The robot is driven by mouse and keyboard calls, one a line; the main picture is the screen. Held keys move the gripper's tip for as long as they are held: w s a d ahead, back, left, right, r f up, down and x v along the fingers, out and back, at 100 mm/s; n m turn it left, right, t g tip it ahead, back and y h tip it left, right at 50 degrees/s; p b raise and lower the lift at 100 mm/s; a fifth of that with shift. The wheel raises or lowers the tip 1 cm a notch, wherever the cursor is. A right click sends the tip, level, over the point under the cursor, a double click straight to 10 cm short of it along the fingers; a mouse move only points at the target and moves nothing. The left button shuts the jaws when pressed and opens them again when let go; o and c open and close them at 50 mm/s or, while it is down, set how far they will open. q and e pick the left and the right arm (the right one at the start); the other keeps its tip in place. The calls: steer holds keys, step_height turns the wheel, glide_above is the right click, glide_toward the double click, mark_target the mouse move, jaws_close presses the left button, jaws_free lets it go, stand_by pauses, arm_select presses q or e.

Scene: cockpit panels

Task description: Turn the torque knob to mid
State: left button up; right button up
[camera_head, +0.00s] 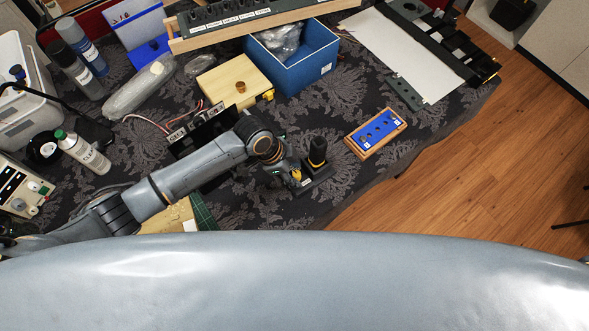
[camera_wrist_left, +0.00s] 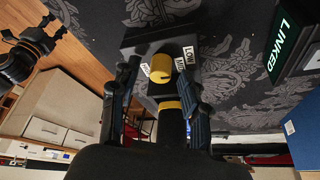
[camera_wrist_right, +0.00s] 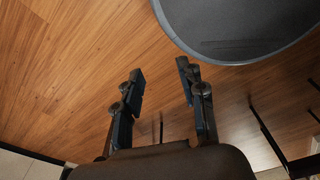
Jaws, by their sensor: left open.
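The torque knob (camera_wrist_left: 160,68) is a yellow knob on a black block (camera_wrist_left: 133,40) in the left wrist view. Labels LOW (camera_wrist_left: 188,55) and MID (camera_wrist_left: 181,64) sit at its right; another label at its left is partly hidden. My left gripper (camera_wrist_left: 158,88) is open, its two fingers on either side of the knob with gaps. A black cylinder with a yellow band (camera_wrist_left: 171,105) shows between the fingers, nearer the camera. In the head view my left gripper (camera_head: 296,180) is over the block, beside an upright black cylinder (camera_head: 317,152). My right gripper (camera_wrist_right: 160,88) is open and empty over the wooden floor.
A blue panel in a wooden frame (camera_head: 376,132) lies right of the block. A blue bin (camera_head: 290,68) and a wooden box (camera_head: 235,82) stand behind. A LINKED display (camera_wrist_left: 283,45) is at the right in the left wrist view. The table edge is close to the block.

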arm_select(q)
steer(key=shift+f, duration=0.1)
steer(key=c, duration=1)
jaws_close()
arm_select(e)
steer(key=shift+s, duration=0.7)
steer(key=shift+w+f, duration=0.1)
steer(key=shift+f, duration=0.05)
